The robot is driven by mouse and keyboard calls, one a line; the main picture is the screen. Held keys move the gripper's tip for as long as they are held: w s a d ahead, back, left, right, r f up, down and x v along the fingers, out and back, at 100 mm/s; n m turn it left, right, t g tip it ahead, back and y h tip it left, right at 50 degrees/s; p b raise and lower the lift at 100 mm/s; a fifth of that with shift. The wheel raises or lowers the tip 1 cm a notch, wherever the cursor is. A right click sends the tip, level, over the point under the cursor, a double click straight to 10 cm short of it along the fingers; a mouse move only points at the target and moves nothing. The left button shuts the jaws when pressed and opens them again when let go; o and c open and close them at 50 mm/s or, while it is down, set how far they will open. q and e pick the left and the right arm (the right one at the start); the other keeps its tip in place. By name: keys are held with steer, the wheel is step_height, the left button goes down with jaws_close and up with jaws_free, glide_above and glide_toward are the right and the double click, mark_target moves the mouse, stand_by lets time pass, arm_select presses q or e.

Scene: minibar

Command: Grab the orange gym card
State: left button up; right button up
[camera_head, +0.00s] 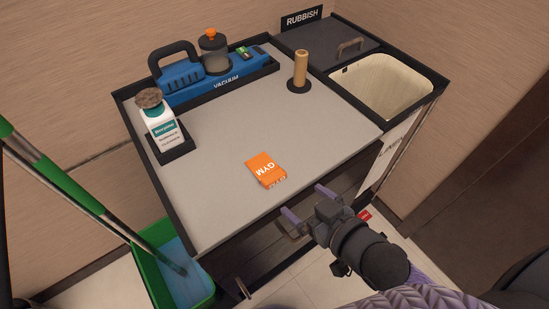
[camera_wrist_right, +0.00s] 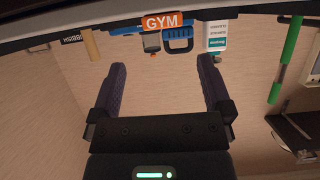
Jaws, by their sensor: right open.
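The orange gym card (camera_head: 266,170) lies flat on the grey top of the cart (camera_head: 225,130), towards its front edge, with white GYM lettering. My right gripper (camera_head: 306,206) is open and empty just in front of the cart's front edge, to the lower right of the card and apart from it. In the right wrist view the card (camera_wrist_right: 162,22) shows at the top, beyond the two spread fingers of the right gripper (camera_wrist_right: 160,75). My left gripper is not in view.
A blue vacuum (camera_head: 205,80), a cleaner bottle (camera_head: 159,125) and an upright wooden post (camera_head: 300,70) stand around the cart top. A green bucket (camera_head: 160,265) with a green-handled pole is at lower left. The surface around the card is clear.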

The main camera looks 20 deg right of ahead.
mark_target(276, 178)
steer(key=b+x, duration=0.1)
steer(key=x, duration=0.3)
steer(key=b+x, duration=0.1)
steer(key=x, duration=0.4)
steer(key=shift+w+a+r+b, duration=0.15)
steer(key=shift+w+a+b, duration=0.1)
steer(key=shift+a+b, duration=0.1)
steer(key=shift+r, duration=0.1)
steer(key=c, duration=1)
steer(key=shift+r, duration=0.1)
steer(key=shift+c, duration=0.2)
